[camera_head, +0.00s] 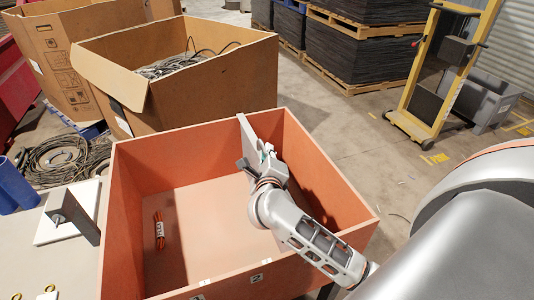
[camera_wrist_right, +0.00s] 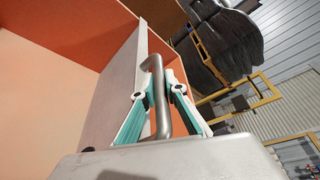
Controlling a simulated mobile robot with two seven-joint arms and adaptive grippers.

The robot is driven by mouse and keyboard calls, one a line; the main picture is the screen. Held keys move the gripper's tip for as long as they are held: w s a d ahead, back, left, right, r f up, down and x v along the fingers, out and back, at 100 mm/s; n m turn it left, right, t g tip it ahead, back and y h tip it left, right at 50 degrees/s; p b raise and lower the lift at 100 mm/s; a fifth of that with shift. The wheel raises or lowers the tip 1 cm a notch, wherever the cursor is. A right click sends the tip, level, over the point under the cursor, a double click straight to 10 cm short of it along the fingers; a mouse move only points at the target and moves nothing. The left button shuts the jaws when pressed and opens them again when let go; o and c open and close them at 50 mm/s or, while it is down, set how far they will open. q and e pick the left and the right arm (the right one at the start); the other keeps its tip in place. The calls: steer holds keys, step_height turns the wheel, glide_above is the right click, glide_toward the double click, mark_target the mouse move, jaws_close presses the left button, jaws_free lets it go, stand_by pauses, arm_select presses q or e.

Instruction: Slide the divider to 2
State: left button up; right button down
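The divider (camera_head: 248,134) is a thin light-grey plate standing in the orange bin, right of the bin's middle. It also shows in the right wrist view (camera_wrist_right: 127,85). Its near end is hidden behind my right arm. My right gripper (camera_head: 266,158) is at the divider's top. In the wrist view its teal fingers lie on both sides of the divider's grey bar handle (camera_wrist_right: 158,95) and appear closed on it. A label reading 2 (camera_head: 257,277) is on the bin's front rim, with other small labels to its left. My left gripper is not in view.
The orange bin (camera_head: 125,205) holds an orange cable bundle (camera_head: 159,230) in its wide left compartment. Cardboard boxes (camera_head: 210,100) stand behind it, one with grey cables. A white plate with a grey block (camera_head: 60,222) lies left. A yellow-framed stand (camera_head: 425,100) is at back right.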

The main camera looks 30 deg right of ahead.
steer(key=w+a, duration=0.3)
steer(key=a, duration=1.1)
steer(key=shift+w+p, duration=0.15)
steer(key=shift+p, duration=0.3)
steer(key=shift+d, duration=0.1)
steer(key=c, duration=2.3)
jaws_free()
steer(key=shift+c, duration=0.2)
steer(key=v, duration=0.7)
steer(key=shift+s, duration=0.3)
